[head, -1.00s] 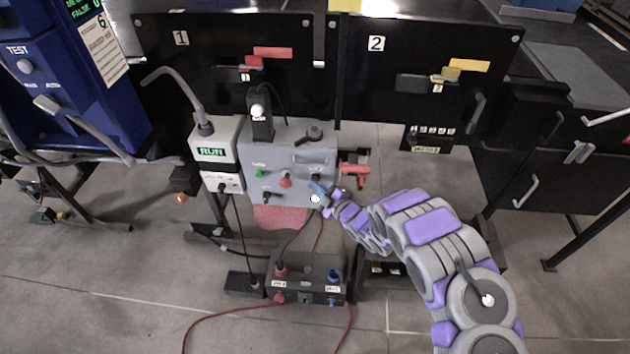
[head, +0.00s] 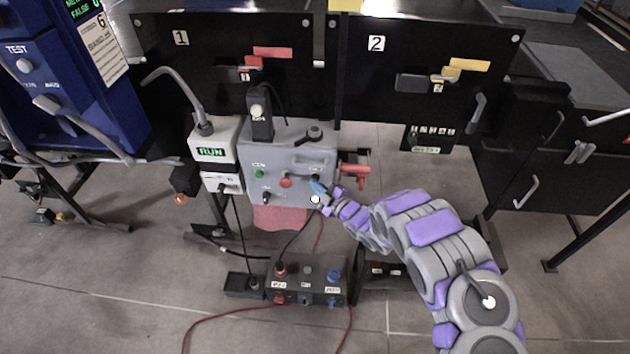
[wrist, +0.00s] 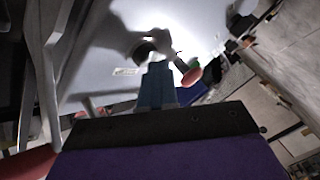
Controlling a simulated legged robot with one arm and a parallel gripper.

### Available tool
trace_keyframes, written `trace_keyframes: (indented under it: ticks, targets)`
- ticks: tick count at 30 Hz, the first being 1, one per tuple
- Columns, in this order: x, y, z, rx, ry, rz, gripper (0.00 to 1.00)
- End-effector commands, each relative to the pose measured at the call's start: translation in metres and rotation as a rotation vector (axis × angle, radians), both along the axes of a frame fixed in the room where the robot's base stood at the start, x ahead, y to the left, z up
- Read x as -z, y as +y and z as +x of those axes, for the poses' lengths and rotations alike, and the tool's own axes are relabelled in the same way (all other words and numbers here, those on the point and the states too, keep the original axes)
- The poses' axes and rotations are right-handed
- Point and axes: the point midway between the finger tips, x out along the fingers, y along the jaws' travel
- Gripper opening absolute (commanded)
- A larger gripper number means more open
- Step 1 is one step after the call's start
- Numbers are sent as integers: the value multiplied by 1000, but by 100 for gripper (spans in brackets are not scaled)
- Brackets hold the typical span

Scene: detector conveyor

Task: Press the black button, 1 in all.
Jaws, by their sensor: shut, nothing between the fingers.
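The grey control panel (head: 300,155) faces me in the middle of the head view. It carries a green button (head: 258,174), a red button (head: 286,181) and a black knob (head: 266,198) at lower left. My gripper (head: 318,187), with blue fingers, is shut and empty at the panel's lower right part. In the wrist view my fingertips (wrist: 157,72) point at a round black button (wrist: 146,51) beside a small white label. The red button (wrist: 192,76) is to its right. A shadow lies around the black button, and I cannot tell whether the fingertips touch it.
A white box (head: 213,153) reading RUN stands left of the panel. A red-handled part (head: 355,173) sticks out at the panel's right side. A dark connector box (head: 307,284) with cables lies on the floor below.

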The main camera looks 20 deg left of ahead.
Motion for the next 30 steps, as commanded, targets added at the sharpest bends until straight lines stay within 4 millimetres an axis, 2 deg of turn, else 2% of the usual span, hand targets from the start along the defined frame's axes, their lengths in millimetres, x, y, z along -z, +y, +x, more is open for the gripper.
trace_keyframes:
  ticks: [16,30]
  targets:
    - [0,0,2,1,0,0,0]
    - [0,-4,-15,1,0,1,0]
